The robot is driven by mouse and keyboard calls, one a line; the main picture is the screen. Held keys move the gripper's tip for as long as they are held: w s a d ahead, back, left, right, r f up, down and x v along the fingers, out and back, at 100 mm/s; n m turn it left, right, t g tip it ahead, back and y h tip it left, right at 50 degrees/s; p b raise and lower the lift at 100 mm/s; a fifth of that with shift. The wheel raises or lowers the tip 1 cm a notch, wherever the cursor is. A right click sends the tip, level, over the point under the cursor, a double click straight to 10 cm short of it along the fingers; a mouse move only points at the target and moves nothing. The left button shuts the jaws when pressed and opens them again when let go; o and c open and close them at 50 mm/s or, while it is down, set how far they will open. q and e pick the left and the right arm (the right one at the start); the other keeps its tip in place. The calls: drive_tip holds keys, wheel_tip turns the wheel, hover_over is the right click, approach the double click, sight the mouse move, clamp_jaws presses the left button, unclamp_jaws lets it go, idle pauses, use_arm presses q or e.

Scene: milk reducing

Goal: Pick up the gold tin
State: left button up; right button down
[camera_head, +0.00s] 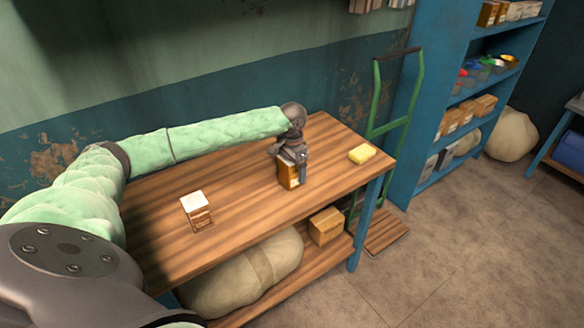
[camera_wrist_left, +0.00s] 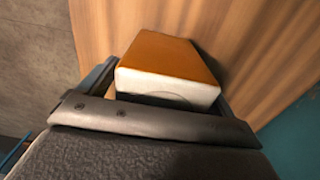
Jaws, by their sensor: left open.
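A gold-brown box-shaped tin (camera_head: 288,177) stands on the wooden table, directly below my left gripper (camera_head: 291,153), which hides its upper part. In the left wrist view the tin (camera_wrist_left: 172,54) shows an orange-brown face and a white end turned toward the gripper. My left gripper (camera_wrist_left: 164,92) is open, with one finger on either side of the tin's near end. I cannot tell whether the fingers touch it. My right gripper is not in view.
A white-topped brown box (camera_head: 197,210) stands left on the table (camera_head: 240,180), and a yellow block (camera_head: 362,154) lies near its right end. A sack (camera_head: 245,276) and a carton (camera_head: 326,226) sit on the lower shelf. A green hand truck (camera_head: 377,110) stands behind.

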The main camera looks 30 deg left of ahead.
use_arm(q)
drive_tip(key=shift+f, duration=0.2)
drive_tip(key=shift+c, duration=0.4)
drive_tip(key=c, duration=1.4)
drive_tip(key=shift+o, duration=0.2)
drive_tip(key=shift+r, duration=0.1)
